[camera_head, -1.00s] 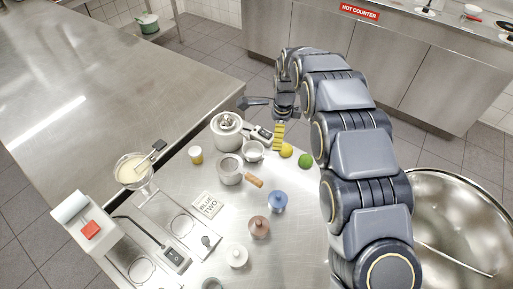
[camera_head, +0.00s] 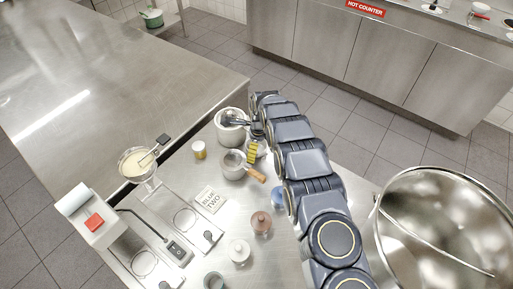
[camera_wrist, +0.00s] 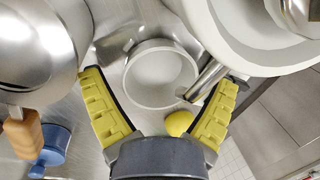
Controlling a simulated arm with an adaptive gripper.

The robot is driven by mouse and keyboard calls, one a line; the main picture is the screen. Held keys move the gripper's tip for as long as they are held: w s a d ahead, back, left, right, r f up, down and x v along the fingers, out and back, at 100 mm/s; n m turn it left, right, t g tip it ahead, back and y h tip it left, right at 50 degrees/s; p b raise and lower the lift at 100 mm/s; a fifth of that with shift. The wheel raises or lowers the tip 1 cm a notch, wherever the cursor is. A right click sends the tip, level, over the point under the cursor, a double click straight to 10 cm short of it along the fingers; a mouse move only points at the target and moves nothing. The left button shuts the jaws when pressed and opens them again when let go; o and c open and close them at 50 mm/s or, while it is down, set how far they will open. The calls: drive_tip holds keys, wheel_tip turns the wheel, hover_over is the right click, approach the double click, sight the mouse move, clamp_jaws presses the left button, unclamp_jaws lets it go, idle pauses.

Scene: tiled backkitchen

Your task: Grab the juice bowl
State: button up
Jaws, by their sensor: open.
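A small round whitish bowl (camera_wrist: 160,78), which looks like the juice bowl, shows in the wrist view between my two yellow fingers. My gripper (camera_wrist: 162,80) is open, with one finger on each side of the bowl. No finger clearly touches it, and I cannot tell the height gap. In the head view my gripper (camera_head: 252,152) is over the worktop beside the white pot, and it and my arm hide most of the bowl. A yellow lemon (camera_wrist: 178,123) lies close to the right finger.
A steel pan (camera_wrist: 35,45) with a wooden handle is close on the left. A blue-lidded item (camera_head: 278,196) and a brown one (camera_head: 261,222) stand nearer me.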

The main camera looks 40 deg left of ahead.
drive_tip(key=shift+f, duration=0.3)
drive_tip(key=c, duration=0.9)
